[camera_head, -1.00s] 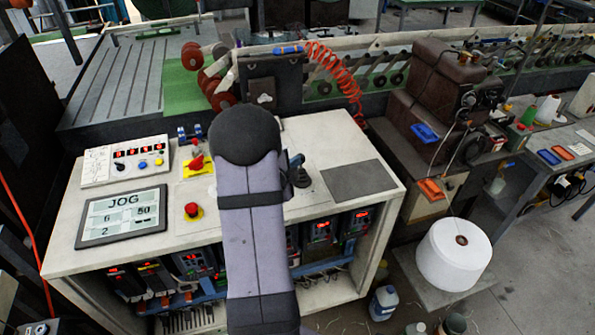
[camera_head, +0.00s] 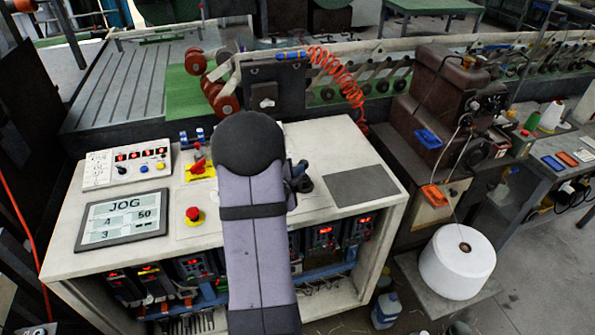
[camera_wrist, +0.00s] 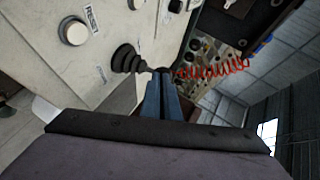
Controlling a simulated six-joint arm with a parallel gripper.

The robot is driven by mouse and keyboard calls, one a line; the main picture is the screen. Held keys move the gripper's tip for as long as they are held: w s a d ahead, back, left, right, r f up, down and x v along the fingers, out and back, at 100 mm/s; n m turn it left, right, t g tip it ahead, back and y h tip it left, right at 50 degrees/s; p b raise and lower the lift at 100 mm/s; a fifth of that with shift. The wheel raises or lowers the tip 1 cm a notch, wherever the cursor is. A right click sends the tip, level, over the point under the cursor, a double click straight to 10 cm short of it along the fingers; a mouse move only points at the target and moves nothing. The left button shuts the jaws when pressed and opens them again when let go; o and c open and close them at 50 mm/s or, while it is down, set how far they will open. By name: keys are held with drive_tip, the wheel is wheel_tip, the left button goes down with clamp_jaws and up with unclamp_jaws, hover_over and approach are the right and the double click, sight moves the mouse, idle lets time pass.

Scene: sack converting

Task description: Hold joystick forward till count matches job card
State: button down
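The joystick (camera_wrist: 126,58) has a black ribbed boot and a thin lever; it stands on the console (camera_head: 340,150) and is partly hidden by my arm in the head view. My gripper (camera_wrist: 164,76) has its blue-grey fingers close together at the lever's outer end; I cannot tell if they touch it. In the head view my gripper (camera_head: 297,172) is just left of the boot. The display (camera_head: 123,217) reads JOG, with 4 and 50 on one row and 3 below. I cannot make out a job card for certain.
A red emergency button (camera_head: 194,215) and a red-handled switch (camera_head: 198,163) on a yellow plate lie left of my arm. A control panel (camera_head: 126,163) with red digits is farther left. A red coiled hose (camera_head: 338,75) hangs behind the console. A grey mat (camera_head: 360,185) lies to the right.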

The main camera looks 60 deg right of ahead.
drive_tip(key=shift+s+a+f, duration=0.1)
idle(0.3)
drive_tip(key=p+v, duration=1.3)
drive_tip(key=v, duration=0.1)
drive_tip(key=shift+f, duration=0.4)
drive_tip(key=shift+s+a, duration=0.15)
idle(0.4)
